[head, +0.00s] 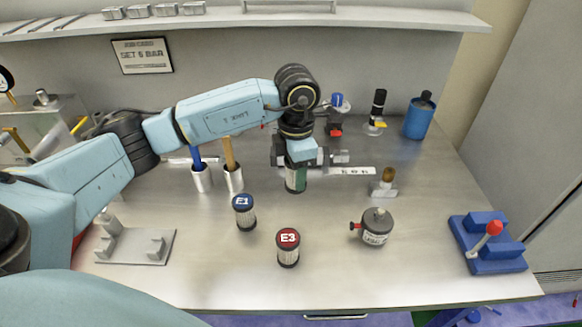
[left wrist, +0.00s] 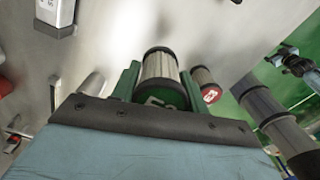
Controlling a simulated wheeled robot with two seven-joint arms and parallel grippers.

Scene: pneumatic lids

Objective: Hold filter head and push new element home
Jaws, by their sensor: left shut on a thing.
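My left gripper (head: 297,163) points down over the middle of the bench. It is shut on a green-capped filter element (left wrist: 160,66), held between two green fingers in the left wrist view. I cannot tell whether that element touches the bench. A blue-capped element E1 (head: 244,213) and a red-capped element E3 (head: 288,249) stand upright in front of it; E3 also shows in the left wrist view (left wrist: 207,85). A grey round canister (head: 376,230) with a red side knob stands to the right. A metal fitting (head: 338,158) is partly hidden behind my gripper. I cannot tell which is the filter head.
Two metal cups (head: 202,180) with tool handles stand left of the gripper. A grey bracket (head: 135,247) lies at front left. A blue fixture (head: 487,252) with a red-knobbed lever is at right; a blue canister (head: 418,119) is behind. A dark shape (left wrist: 292,62) may be my right gripper.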

